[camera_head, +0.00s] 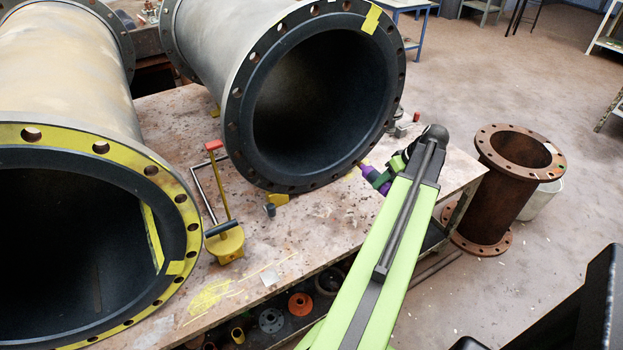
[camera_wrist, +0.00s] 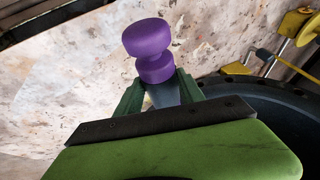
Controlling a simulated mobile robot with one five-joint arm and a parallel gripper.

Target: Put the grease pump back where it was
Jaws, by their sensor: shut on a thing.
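My gripper (camera_head: 374,177) is shut on a purple, double-knobbed thing (camera_head: 364,169) beside the front rim of the middle pipe, over the bench. In the wrist view the purple thing (camera_wrist: 147,38) sticks out beyond my green fingers (camera_wrist: 160,92); its grip end is partly hidden. I cannot tell whether it is the grease pump. A yellow-based tool (camera_head: 226,244) with a dark cross handle, an upright yellow rod and a red grip stands on the bench between the two pipes, apart from my gripper.
Two large rubber-lined pipes, left (camera_head: 60,70) and middle (camera_head: 240,40), lie on the speckled bench (camera_head: 330,232). The middle pipe's flange is close to my gripper. A rusty flanged pipe (camera_head: 508,190) stands on the floor at right.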

